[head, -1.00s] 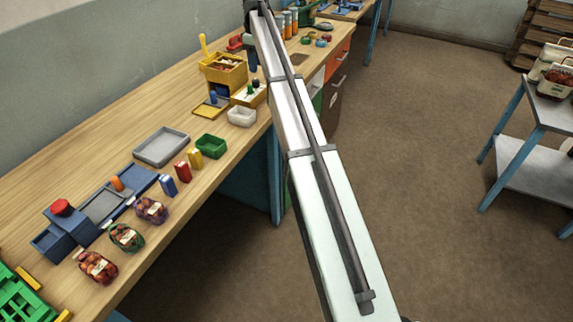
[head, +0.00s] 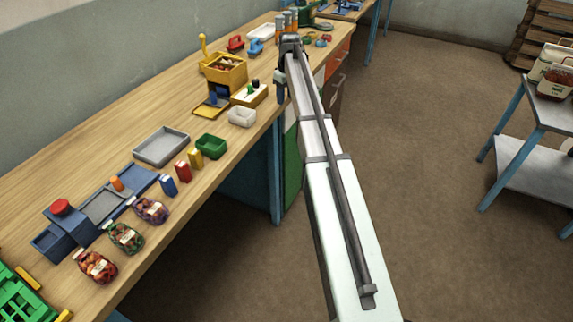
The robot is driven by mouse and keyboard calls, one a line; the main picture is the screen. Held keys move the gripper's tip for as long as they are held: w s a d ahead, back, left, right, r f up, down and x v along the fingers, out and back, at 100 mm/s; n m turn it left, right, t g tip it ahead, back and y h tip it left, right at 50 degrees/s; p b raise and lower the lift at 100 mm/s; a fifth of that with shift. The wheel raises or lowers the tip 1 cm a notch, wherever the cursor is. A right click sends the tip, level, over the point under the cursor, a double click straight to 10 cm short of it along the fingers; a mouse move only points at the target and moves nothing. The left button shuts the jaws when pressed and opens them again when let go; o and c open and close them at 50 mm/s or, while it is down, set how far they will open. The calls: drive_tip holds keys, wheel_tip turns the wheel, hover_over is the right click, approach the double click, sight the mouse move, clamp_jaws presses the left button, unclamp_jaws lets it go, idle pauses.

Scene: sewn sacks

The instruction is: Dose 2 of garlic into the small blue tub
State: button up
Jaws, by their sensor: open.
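A yellow dispenser (head: 226,72) with a hopper of brownish pieces stands on the bench in the head view, a yellow lever at its back left. Whether the pieces are garlic, I cannot tell. A small blue thing (head: 212,97) sits at its foot, on the yellow base; it is too small to tell whether it is the blue tub. A yellow and cream box (head: 249,95) with a green and a black knob stands right of it. My gripper (head: 281,98) is open, pointing down at the bench's front edge, right of that box, and appears empty.
A white tub (head: 242,117), a green tub (head: 211,142) and a grey tray (head: 161,147) stand nearer. Small blue, red and yellow packs and netted punnets (head: 126,238) line the front edge. A blue device (head: 75,222) with a red knob is at left.

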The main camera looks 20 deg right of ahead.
drive_tip(key=s+a+f, duration=0.1)
drive_tip(key=s+f, duration=0.3)
drive_tip(key=f, duration=0.3)
drive_tip(key=s+a+f+m+g, duration=0.1)
drive_tip(key=s+f, duration=0.3)
drive_tip(key=f, duration=0.4)
drive_tip(key=s+a+f+m, duration=0.1)
drive_tip(key=s+f, duration=0.3)
drive_tip(key=f, duration=0.4)
drive_tip(key=shift+a+f+g, duration=0.15)
drive_tip(key=shift+a+g, duration=0.25)
drive_tip(key=shift+a, duration=0.05)
drive_tip(key=s+a+f+m+g, duration=0.1)
drive_tip(key=s+a+f+g, duration=0.1)
drive_tip(key=s+f, duration=0.7)
drive_tip(key=s+a+f+m+g, duration=0.1)
drive_tip(key=s+a+f, duration=0.4)
drive_tip(key=s, duration=2.1)
drive_tip(key=s+a+f+m+g, duration=0.1)
drive_tip(key=s+a+f+g, duration=0.2)
drive_tip(key=s+f, duration=1)
drive_tip(key=s+a, duration=0.1)
drive_tip(key=s, duration=0.3)
drive_tip(key=shift+s+f, duration=0.2)
drive_tip(key=shift+c, duration=0.4)
